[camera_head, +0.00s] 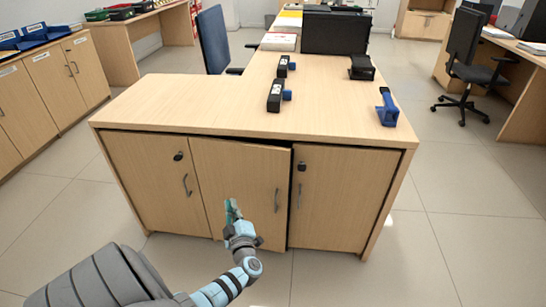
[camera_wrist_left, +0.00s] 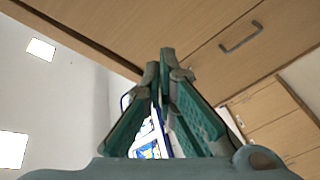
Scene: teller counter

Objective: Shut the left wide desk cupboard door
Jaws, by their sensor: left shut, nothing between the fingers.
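The left wide cupboard door (camera_head: 236,175) is the middle panel in the desk front, in light wood with a grey handle (camera_head: 276,200) near its right edge. It stands slightly ajar, with a dark gap along its top right and right edge. The right wide door (camera_head: 345,195) beside it looks flush. My left gripper (camera_head: 232,206) is shut and empty in front of the ajar door, left of its handle. In the left wrist view the green fingers (camera_wrist_left: 160,62) are close to a wood surface; I cannot tell whether they touch it. My right gripper is out of view.
The desk top (camera_head: 200,105) carries black and blue stamp-like items (camera_head: 387,108) and a dark box (camera_head: 335,33). A narrow door (camera_head: 150,180) at left looks closed. Cabinets (camera_head: 45,90) stand far left, a chair (camera_head: 465,60) at right. The tiled floor in front is clear.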

